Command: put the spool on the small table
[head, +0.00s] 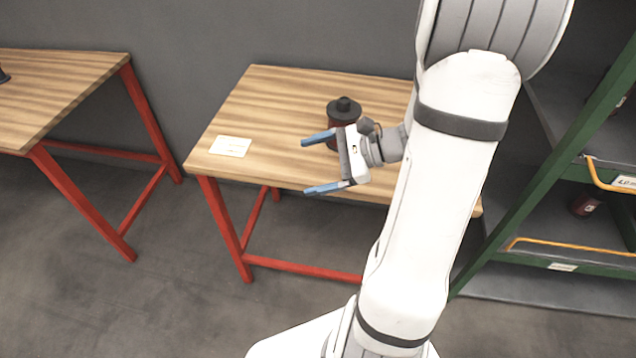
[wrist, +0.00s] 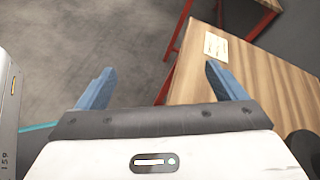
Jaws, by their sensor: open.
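A dark spool with a black top flange and knob (head: 344,109) and a dark red body stands upright on the small wooden table (head: 270,95) in the head view. My gripper (head: 322,163) is in front of the spool and hides part of it. Its two blue fingers are apart with nothing between them. In the wrist view my open gripper (wrist: 158,85) points past the edge of the small table (wrist: 190,80) toward the floor. A dark rounded shape at the lower right of the wrist view may be the spool.
A white card (head: 230,146) lies on the small table's left part. Another red-legged wooden table (head: 60,90) stands to the left, with a dark object (head: 4,77) at its edge. A green-framed shelf (head: 560,160) stands at right, holding a dark red item (head: 585,205).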

